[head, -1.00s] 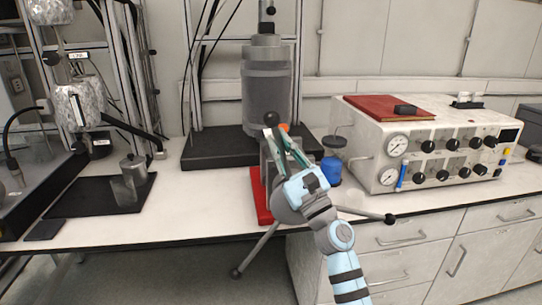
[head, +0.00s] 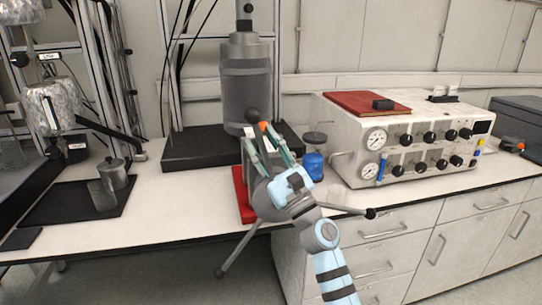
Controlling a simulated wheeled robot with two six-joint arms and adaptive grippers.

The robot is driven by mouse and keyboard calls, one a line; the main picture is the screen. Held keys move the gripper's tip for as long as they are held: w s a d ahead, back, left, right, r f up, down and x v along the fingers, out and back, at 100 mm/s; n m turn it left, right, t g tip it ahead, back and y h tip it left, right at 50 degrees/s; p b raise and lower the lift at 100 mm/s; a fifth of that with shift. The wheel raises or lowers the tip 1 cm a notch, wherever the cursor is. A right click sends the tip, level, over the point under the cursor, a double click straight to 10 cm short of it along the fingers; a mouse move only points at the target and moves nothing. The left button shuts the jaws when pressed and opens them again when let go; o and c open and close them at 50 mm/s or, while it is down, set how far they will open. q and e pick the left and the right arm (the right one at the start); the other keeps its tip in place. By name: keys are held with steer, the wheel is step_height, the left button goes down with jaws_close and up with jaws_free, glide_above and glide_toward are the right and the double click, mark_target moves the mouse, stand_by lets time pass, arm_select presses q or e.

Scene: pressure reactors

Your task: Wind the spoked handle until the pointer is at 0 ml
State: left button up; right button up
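The spoked handle shows as grey spokes with black ball ends: an upper ball (head: 252,116), a right ball (head: 370,213) and a lower-left ball (head: 220,273). Its hub is hidden behind my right gripper (head: 263,138). That gripper points up and away, with its fingers close by the upper spoke, below the upper ball. A small orange spot shows at the fingertips. I cannot tell whether the fingers touch or grip the spoke. The device behind the handle has a red base (head: 243,197). No pointer or ml scale can be made out. My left gripper is out of view.
A blue-filled jar (head: 313,163) stands close right of the gripper. A white control box (head: 345,150) with gauges and knobs is farther right, with a red book (head: 365,103) on top. A grey cylinder vessel (head: 246,85) stands behind.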

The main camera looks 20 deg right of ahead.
steer(key=v, duration=1.1)
steer(key=shift+s, duration=0.2)
steer(key=shift+d, duration=0.1)
stand_by(0.3)
